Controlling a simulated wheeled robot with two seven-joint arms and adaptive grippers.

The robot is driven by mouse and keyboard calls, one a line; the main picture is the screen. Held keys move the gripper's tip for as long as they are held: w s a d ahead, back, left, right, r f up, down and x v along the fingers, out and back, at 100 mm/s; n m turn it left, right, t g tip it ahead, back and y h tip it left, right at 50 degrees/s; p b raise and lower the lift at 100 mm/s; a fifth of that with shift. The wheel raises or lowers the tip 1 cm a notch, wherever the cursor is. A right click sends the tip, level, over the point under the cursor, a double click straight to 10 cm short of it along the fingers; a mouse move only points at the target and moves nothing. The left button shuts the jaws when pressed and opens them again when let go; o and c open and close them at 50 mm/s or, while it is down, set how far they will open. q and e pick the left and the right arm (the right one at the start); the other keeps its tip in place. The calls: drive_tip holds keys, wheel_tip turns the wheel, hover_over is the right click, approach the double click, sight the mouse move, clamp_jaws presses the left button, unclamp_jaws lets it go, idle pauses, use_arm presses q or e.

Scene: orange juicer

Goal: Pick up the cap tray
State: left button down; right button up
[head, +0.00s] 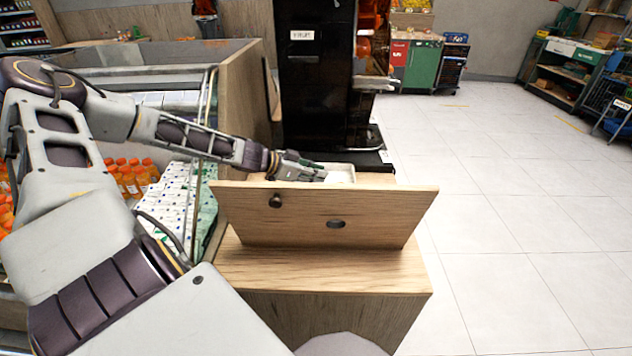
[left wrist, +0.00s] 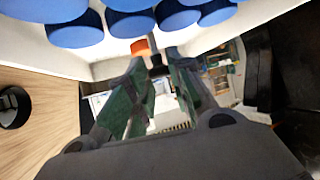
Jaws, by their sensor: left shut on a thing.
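The cap tray (left wrist: 60,55) is white and holds several round blue caps (left wrist: 130,22) at the top of the left wrist view. In the head view only a pale part of the cap tray (head: 341,170) shows, behind a wooden panel. My left gripper (head: 320,175) reaches over from the left and is shut on the tray. In the left wrist view its two fingers (left wrist: 156,62) meet the tray's near wall. The exact contact is partly hidden by the fingers. My right gripper is in neither view.
An upright wooden panel (head: 312,240) with a knob and a hole stands in front of the tray on a wooden cabinet (head: 330,305). The black juicer (head: 318,85) stands behind. Orange bottles (head: 130,180) are at the left. Open floor (head: 520,200) lies right.

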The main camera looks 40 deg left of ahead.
use_arm(q)
wheel_tip(320, 180, up, 8)
drive_tip(key=p, duration=0.2)
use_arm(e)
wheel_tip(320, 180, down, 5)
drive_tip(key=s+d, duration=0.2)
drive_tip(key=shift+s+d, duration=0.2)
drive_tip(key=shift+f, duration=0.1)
use_arm(q)
drive_tip(key=shift+r, duration=0.15)
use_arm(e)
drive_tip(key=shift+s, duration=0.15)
